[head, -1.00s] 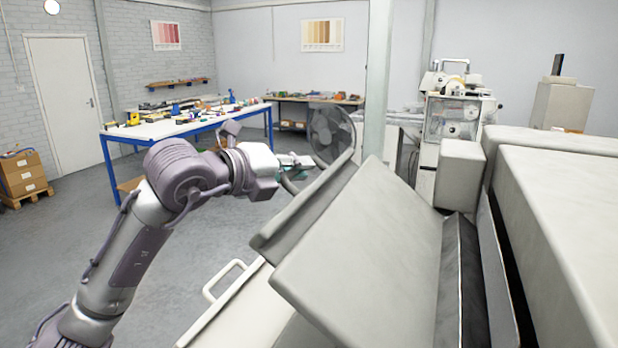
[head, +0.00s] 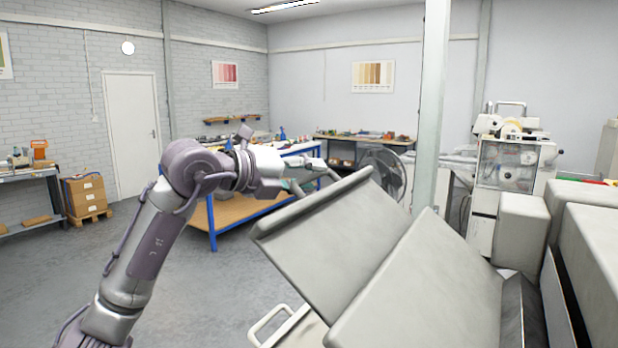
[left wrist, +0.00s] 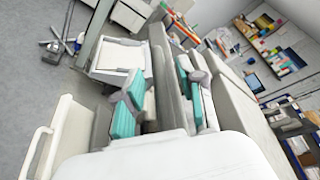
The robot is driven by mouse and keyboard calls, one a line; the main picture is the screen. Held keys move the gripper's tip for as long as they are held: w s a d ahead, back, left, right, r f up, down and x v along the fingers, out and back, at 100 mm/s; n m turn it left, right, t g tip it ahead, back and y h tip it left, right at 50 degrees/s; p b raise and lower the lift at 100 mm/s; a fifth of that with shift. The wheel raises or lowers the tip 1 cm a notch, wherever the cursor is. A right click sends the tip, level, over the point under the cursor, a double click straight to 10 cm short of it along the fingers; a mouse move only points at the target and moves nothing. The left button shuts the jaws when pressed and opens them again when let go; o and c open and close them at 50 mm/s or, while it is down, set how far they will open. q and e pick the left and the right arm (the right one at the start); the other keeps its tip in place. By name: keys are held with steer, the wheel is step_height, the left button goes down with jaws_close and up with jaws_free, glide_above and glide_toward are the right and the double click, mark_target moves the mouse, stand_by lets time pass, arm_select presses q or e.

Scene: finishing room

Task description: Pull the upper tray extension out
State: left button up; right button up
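The upper tray extension (head: 318,235) is a flat grey panel with a raised far edge, tilted up and drawn out from under the larger grey tray (head: 425,285). In the left wrist view, the teal finger pads of the left gripper (left wrist: 158,97) lie on both sides of a grey part of the extension (left wrist: 164,80). The exact contact is partly hidden. My right gripper is in neither view.
A white frame with a loop handle (head: 268,322) lies low beneath the extension. A grey post (head: 431,110) and a fan (head: 385,172) stand beyond it. A blue-legged workbench (head: 235,205) is behind my left arm.

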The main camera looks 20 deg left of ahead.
arm_select(q)
steer(key=shift+f, duration=0.1)
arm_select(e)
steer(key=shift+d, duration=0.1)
arm_select(q)
steer(key=v, duration=1.2)
